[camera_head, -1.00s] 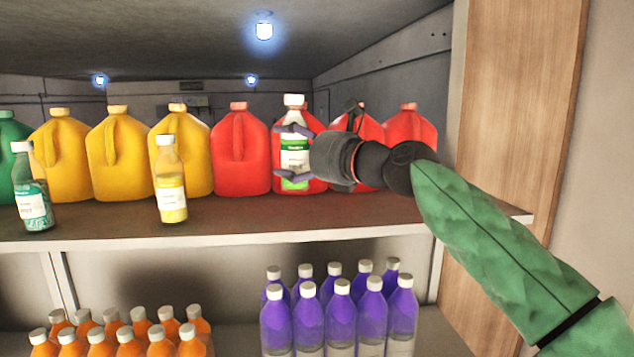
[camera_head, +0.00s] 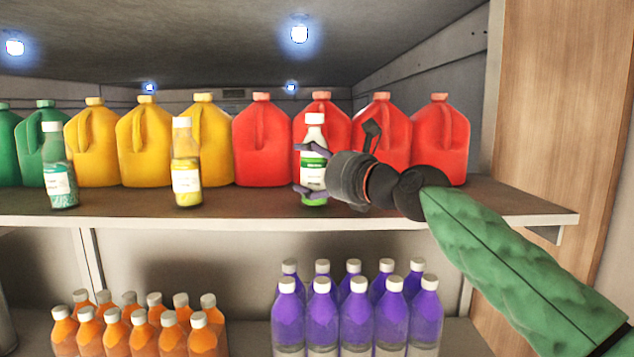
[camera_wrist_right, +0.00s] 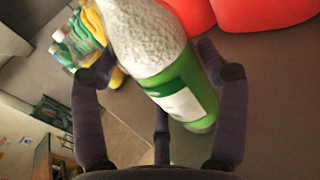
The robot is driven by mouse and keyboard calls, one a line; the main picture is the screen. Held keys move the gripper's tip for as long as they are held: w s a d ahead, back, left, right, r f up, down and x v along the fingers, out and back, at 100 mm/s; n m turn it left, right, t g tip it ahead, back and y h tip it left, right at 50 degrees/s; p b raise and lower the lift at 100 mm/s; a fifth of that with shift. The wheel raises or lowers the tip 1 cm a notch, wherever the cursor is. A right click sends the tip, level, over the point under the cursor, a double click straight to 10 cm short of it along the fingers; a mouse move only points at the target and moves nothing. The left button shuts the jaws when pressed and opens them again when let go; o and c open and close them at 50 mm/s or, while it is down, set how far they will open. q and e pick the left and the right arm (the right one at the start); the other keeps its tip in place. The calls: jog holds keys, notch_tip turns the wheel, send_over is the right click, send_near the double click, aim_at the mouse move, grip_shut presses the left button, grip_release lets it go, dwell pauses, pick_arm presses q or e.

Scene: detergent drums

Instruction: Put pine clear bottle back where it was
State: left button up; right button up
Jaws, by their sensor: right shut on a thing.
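The pine clear bottle (camera_head: 314,165), clear with a white cap and a green and white label, is upright at the upper shelf (camera_head: 240,221), in front of the red jugs. My right gripper (camera_head: 311,170) reaches in from the right and is shut around its middle. In the right wrist view the bottle (camera_wrist_right: 165,70) lies between the fingers (camera_wrist_right: 160,110) of my gripper. I cannot tell whether its base touches the shelf. My left gripper is not in view.
A teal-labelled bottle (camera_head: 60,170) and a yellow bottle (camera_head: 186,165) stand along the shelf front. Red jugs (camera_head: 262,140), yellow jugs (camera_head: 143,145) and green jugs (camera_head: 42,130) line up behind. Purple bottles (camera_head: 357,322) and orange bottles (camera_head: 118,332) stand below. A wooden panel (camera_head: 555,120) bounds the right.

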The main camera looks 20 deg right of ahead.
jog(key=shift+a+f, duration=0.15)
jog(key=shift+a, duration=0.2)
jog(key=shift+s+a+r, duration=0.1)
jog(key=shift+s+r, duration=0.1)
jog(key=shift+s, duration=0.1)
jog(key=shift+f, duration=0.1)
jog(key=o, duration=1.4)
jog(key=shift+w+f, duration=0.2)
jog(key=shift+s, duration=0.1)
